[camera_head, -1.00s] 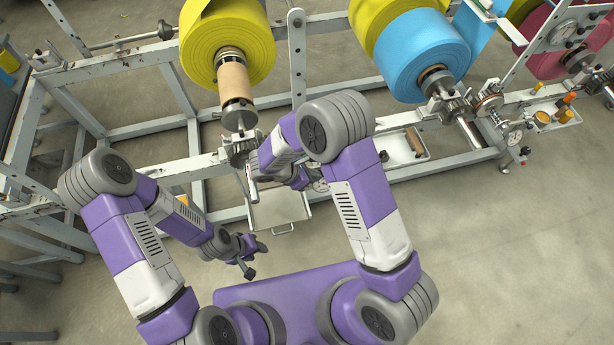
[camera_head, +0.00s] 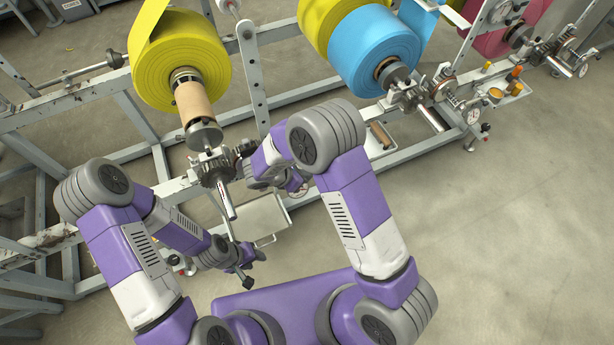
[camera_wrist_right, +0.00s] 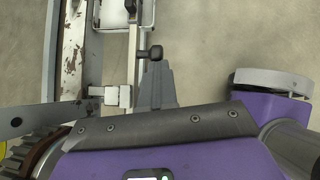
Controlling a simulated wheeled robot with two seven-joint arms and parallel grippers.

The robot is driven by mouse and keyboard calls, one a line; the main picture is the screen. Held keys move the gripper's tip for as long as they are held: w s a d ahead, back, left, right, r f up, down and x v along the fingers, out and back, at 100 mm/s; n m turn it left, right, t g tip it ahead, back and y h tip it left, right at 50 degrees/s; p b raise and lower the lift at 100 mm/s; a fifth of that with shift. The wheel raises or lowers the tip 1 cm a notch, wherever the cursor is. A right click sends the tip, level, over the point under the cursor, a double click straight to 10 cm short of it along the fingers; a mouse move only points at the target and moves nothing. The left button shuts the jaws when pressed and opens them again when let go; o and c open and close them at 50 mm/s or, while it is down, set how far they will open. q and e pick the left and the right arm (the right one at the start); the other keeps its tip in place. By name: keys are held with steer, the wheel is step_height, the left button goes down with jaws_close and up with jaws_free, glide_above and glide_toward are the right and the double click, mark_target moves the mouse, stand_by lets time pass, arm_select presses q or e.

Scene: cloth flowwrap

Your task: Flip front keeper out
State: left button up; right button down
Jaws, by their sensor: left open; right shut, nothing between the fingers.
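The front end of the shaft that bears the large yellow roll (camera_head: 182,72) has a toothed gear (camera_head: 217,172) and a bright bar end (camera_head: 229,205). In the head view my right gripper (camera_head: 292,184) is beside this, partly hidden by its own arm. In the right wrist view its grey fingers (camera_wrist_right: 158,86) are shut and empty, beside a thin bar with a dark knob (camera_wrist_right: 151,53) and a pale block (camera_wrist_right: 112,95). I cannot tell surely which part is the front keeper, or whether the fingers touch the bar. My left gripper (camera_head: 253,268) is open and empty, low before the frame.
The grey machine frame (camera_head: 88,95) runs across behind my arms. A pale tray (camera_head: 262,222) hangs on its front, close to both grippers. A blue roll (camera_head: 371,52) and its gears are at the right. The floor (camera_head: 510,230) at the right is clear.

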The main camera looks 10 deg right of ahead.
steer(key=shift+d, duration=0.15)
steer(key=a+f+p+v, duration=0.1)
steer(key=v, duration=0.5)
steer(key=a+p+v, duration=0.1)
steer(key=p+v, duration=0.1)
steer(key=v, duration=0.5)
steer(key=shift+s+f, duration=0.25)
steer(key=shift+s, duration=0.05)
steer(key=shift+a, duration=0.1)
